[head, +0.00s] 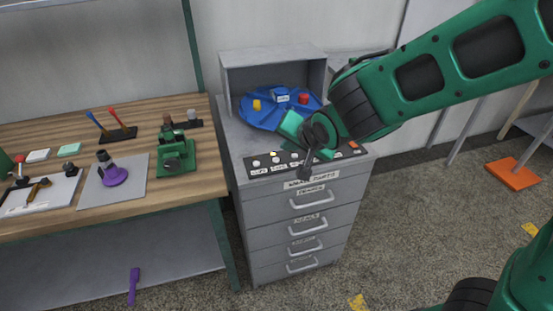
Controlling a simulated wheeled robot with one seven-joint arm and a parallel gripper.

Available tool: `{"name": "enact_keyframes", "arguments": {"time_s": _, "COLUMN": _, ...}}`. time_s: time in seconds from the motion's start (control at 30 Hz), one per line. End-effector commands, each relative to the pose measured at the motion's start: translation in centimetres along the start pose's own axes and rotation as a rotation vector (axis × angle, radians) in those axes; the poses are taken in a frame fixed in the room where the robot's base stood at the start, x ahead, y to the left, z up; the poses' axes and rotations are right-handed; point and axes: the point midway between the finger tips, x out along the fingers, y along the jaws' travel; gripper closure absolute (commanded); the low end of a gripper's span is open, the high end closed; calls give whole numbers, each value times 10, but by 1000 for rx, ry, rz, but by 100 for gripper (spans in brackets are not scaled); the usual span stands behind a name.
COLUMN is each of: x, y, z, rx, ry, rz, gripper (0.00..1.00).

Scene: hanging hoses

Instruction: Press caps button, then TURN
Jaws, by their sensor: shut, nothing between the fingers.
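A dark button panel (268,165) lies along the front edge of the grey drawer cabinet's top. Its row of small buttons has white labels beneath; a light button at the left end (256,163) sits above a label that seems to read CAPS. My gripper (305,174) is shut and empty, pointing down over the middle-right part of the panel, to the right of that button. I cannot tell whether its tips touch the panel. My gripper hides several buttons, and I cannot make out a TURN label. An orange-red button (353,145) shows at the right end.
A blue turntable (258,113) with a yellow piece (256,104), a blue block (281,95) and a red piece (303,98) sits behind the panel, partly under a grey hood (272,58). A wooden workbench (60,135) with tools stands left.

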Motion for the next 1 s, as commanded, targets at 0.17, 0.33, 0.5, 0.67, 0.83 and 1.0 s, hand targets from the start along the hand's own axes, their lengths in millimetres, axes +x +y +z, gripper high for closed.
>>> {"name": "enact_keyframes", "arguments": {"time_s": 0.17, "x": -8, "y": 0, "z": 0, "rx": 0, "ry": 0, "rz": -1, "gripper": 100}}
{"name": "enact_keyframes", "arguments": {"time_s": 0.33, "x": -8, "y": 0, "z": 0, "rx": 0, "ry": 0, "rz": 0, "gripper": 100}}
{"name": "enact_keyframes", "arguments": {"time_s": 0.5, "x": -8, "y": 0, "z": 0, "rx": 0, "ry": 0, "rz": 0, "gripper": 100}}
{"name": "enact_keyframes", "arguments": {"time_s": 0.67, "x": -8, "y": 0, "z": 0, "rx": 0, "ry": 0, "rz": 0, "gripper": 100}}
{"name": "enact_keyframes", "arguments": {"time_s": 0.83, "x": -8, "y": 0, "z": 0, "rx": 0, "ry": 0, "rz": 0, "gripper": 100}}
{"name": "enact_keyframes", "arguments": {"time_s": 1.0, "x": -8, "y": 0, "z": 0, "rx": 0, "ry": 0, "rz": 0, "gripper": 100}}
